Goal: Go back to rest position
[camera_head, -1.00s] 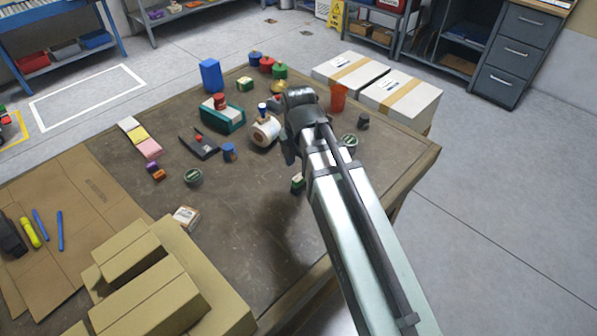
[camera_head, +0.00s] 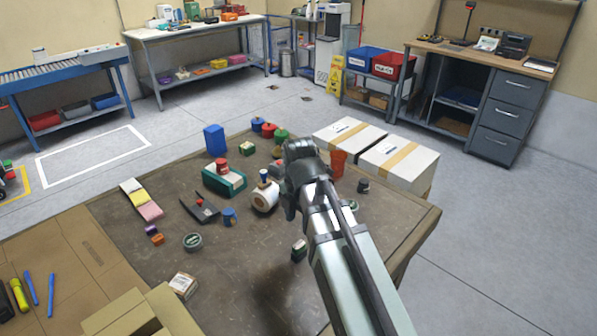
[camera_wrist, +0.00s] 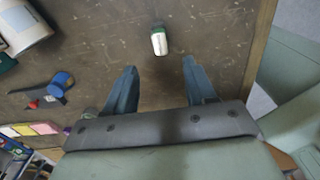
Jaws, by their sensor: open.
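My gripper (camera_wrist: 160,88) shows in the wrist view with its two fingers apart and nothing between them. It hangs above the brown worktable (camera_head: 250,315). A small dark green and white block (camera_wrist: 159,41) lies on the table beyond the fingertips, apart from them. The same block (camera_head: 299,250) shows in the head view just left of my arm. In the head view my arm reaches in from the lower right, and its own wrist hides the fingers.
Cardboard boxes (camera_head: 150,312) fill the front left. White cartons (camera_head: 398,163) stand beyond the back right edge.

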